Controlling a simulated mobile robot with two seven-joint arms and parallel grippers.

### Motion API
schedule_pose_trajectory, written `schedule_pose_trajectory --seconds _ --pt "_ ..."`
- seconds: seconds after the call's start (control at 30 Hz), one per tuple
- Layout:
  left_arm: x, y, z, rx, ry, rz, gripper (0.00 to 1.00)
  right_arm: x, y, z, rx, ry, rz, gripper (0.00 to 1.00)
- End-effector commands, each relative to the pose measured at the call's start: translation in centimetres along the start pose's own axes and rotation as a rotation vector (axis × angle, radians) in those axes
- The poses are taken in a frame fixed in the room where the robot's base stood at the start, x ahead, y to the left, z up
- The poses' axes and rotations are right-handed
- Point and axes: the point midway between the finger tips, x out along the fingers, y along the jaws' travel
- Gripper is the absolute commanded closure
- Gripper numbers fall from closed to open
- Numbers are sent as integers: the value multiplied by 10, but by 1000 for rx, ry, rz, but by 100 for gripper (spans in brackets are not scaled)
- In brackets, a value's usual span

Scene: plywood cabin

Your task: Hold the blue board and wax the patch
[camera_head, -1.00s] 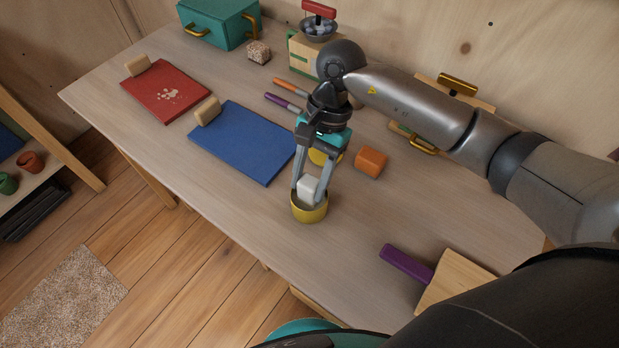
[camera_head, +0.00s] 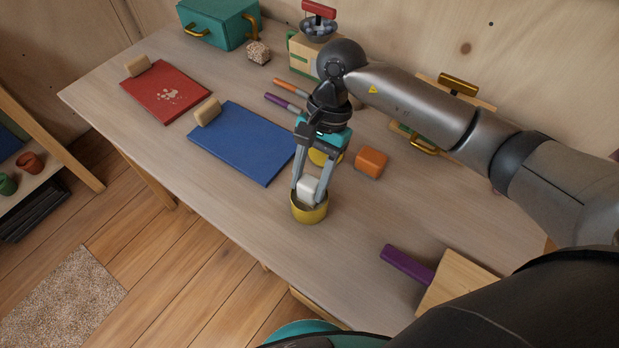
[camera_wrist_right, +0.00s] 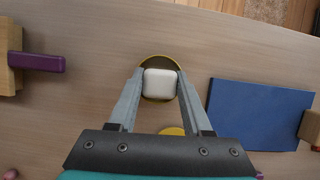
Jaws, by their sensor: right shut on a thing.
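The blue board (camera_head: 242,142) lies flat on the table, left of my right gripper, with a tan block (camera_head: 207,111) at its far left edge. It also shows at the right of the right wrist view (camera_wrist_right: 258,112). My right gripper (camera_head: 311,192) points down and is shut on a white block (camera_head: 308,190). The white block also shows between the fingers in the wrist view (camera_wrist_right: 160,83). Its lower part is inside a round yellow tin (camera_head: 309,211). I see no clear patch on the blue board. My left gripper is not in view.
A red board (camera_head: 165,92) with pale specks lies at the left. A purple-handled wooden board (camera_head: 455,283) lies front right. A teal case (camera_head: 219,24) stands at the back.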

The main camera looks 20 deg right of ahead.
Motion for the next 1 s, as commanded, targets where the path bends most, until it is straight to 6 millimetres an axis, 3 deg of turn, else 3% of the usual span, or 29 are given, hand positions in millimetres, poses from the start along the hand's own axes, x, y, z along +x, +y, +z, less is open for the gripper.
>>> schedule_pose_trajectory --seconds 0.33,1.0 --pt "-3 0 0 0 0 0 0 -2 2 2 2 0 8 95" --pt "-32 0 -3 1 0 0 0 -54 0 22 1 1 2 95"
